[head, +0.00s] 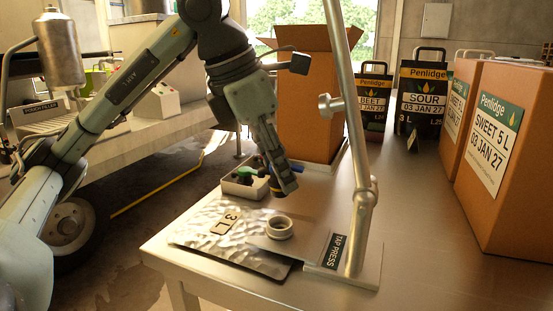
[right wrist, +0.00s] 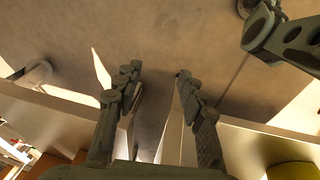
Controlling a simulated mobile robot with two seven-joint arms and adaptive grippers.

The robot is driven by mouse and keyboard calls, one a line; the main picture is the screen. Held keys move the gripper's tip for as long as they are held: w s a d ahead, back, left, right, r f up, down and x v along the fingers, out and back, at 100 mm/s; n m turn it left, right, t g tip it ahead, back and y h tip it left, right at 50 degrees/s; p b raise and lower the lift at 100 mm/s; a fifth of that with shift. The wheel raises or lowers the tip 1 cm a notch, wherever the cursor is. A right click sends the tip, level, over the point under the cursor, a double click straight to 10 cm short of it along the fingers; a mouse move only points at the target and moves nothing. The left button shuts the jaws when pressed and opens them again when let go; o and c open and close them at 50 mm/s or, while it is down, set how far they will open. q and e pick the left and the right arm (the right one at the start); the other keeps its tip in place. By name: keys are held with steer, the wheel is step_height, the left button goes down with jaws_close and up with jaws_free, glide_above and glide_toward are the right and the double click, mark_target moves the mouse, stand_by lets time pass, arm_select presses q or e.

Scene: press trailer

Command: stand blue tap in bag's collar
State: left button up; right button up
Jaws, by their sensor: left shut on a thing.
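A silver bag (head: 205,232) marked 3 L lies flat on the metal table, with a pale round collar (head: 279,228) standing up at its right end. My left gripper (head: 278,188) is shut on the blue tap (head: 268,171), just above and behind the collar and apart from it. The fingers hide most of the tap, so its tilt is hard to tell. My right gripper (right wrist: 156,76) is open and empty in the right wrist view, over the floor.
A small tray (head: 233,190) with green and dark pieces stands behind the bag. The tap press post (head: 357,200) rises right of the collar. An open carton (head: 308,110) stands behind; a large Penlidge box (head: 525,205) and dark Penlidge bags (head: 421,105) stand right.

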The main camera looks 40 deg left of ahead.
mark_target(272, 192)
arm_select(q)
steer(key=shift+f, duration=1.1)
steer(key=shift+f+b, duration=0.4)
steer(key=shift+b, duration=0.05)
steer(key=shift+f+b, duration=0.4)
steer(key=shift+f, duration=0.4)
steer(key=shift+f+b, duration=0.5)
steer(key=shift+b, duration=0.15)
steer(key=shift+f, duration=0.2)
arm_select(e)
steer(key=w+r, duration=0.4)
steer(key=r, duration=0.5)
steer(key=shift+a+r+t, duration=0.15)
steer(key=shift+a+t, duration=0.15)
steer(key=shift+t, duration=0.1)
arm_select(q)
steer(key=shift+f+b, duration=0.25)
steer(key=shift+b, duration=0.1)
arm_select(e)
steer(key=shift+a+f, duration=0.1)
steer(key=shift+f, duration=0.15)
